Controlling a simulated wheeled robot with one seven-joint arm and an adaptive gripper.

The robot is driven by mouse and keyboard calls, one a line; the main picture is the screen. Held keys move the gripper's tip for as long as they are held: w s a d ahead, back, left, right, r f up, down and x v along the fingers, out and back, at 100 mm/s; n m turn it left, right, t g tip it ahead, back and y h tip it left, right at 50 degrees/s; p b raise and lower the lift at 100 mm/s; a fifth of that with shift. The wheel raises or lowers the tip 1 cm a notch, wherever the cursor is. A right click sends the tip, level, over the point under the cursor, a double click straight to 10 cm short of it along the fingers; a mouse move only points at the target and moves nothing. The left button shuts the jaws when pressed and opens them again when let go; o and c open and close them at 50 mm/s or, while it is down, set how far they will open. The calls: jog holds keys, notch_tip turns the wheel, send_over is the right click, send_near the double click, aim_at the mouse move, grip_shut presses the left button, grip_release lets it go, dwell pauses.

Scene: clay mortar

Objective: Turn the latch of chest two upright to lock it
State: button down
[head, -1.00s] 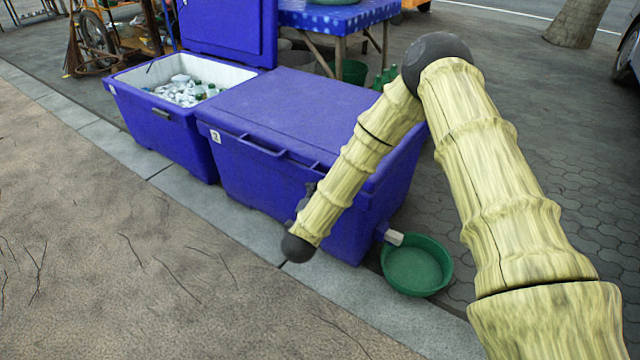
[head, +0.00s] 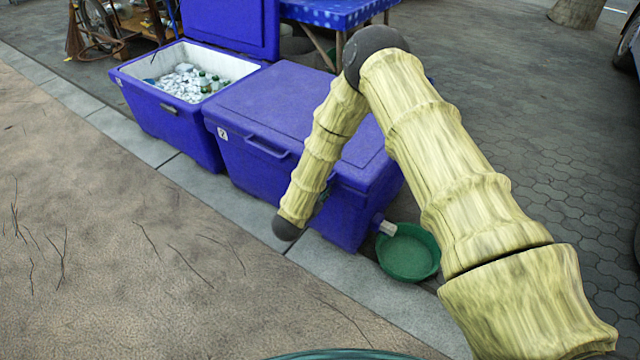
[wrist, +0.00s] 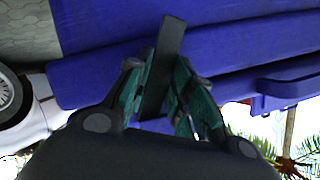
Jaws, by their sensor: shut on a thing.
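Chest two is the closed blue chest (head: 265,165) with a white "2" label on its front, standing on the pavement kerb. Its blue side also fills much of the wrist view (wrist: 225,60). In the wrist view my gripper (wrist: 160,75) has its teal fingers on either side of a dark flat bar, the latch (wrist: 168,45), and is shut on it. The bar runs steeply there, leaning slightly, against the chest's side. That view is turned, so its true angle is unclear. In the head view my arm hides the latch and most of my gripper.
An open blue chest (head: 175,125) with bottles and ice stands left of chest two. A green basin (head: 408,258) sits on the ground by its right end, under a white spout (head: 386,227). A blue-clothed table (head: 340,12) stands behind.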

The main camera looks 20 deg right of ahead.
jog(key=shift+a+n+g+h+p, duration=0.15)
jog(key=shift+n+g+h+p, duration=0.55)
jog(key=shift+n+g+p, duration=0.95)
jog(key=shift+f+n+t+p, duration=0.1)
jog(key=shift+n+t+p, duration=0.25)
jog(key=shift+p, duration=0.2)
jog(key=c, duration=1.2)
grip_release()
jog(key=shift+w, duration=0.1)
jog(key=shift+c, duration=0.2)
jog(key=v, duration=1.2)
